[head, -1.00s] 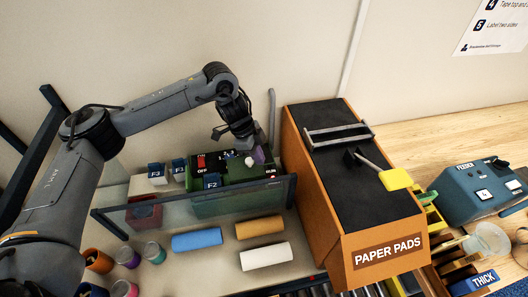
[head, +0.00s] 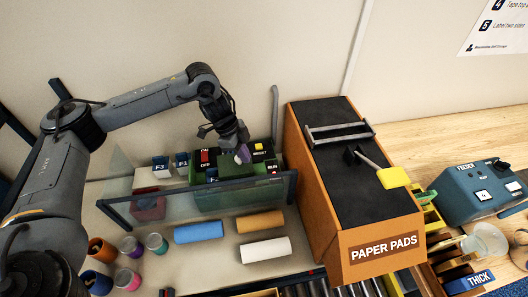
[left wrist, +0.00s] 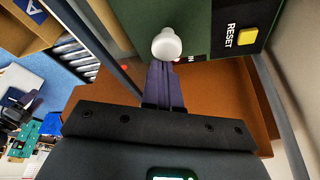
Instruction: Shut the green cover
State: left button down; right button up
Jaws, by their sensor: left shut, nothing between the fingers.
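The green cover (head: 221,172) is on the control box behind the clear guard, partly hidden by my gripper and the guard. I cannot tell how far open it is. My right gripper is not in view.
The box bears a yellow RESET button (head: 259,146) and a red switch (head: 205,156). A clear guard (head: 160,203) stands in front. An orange PAPER PADS case (head: 380,247) stands close on the right. Blue, tan and white rolls (head: 265,250) lie in front.

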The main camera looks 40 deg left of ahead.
pick_arm(q)
send_over(222, 170)
jog(key=a, duration=0.2)
jog(key=shift+s+d+p, duration=0.25)
jog(key=shift+s+p, duration=0.05)
jog(key=shift+s, duration=0.05)
jog(key=shift+s+r, duration=0.1)
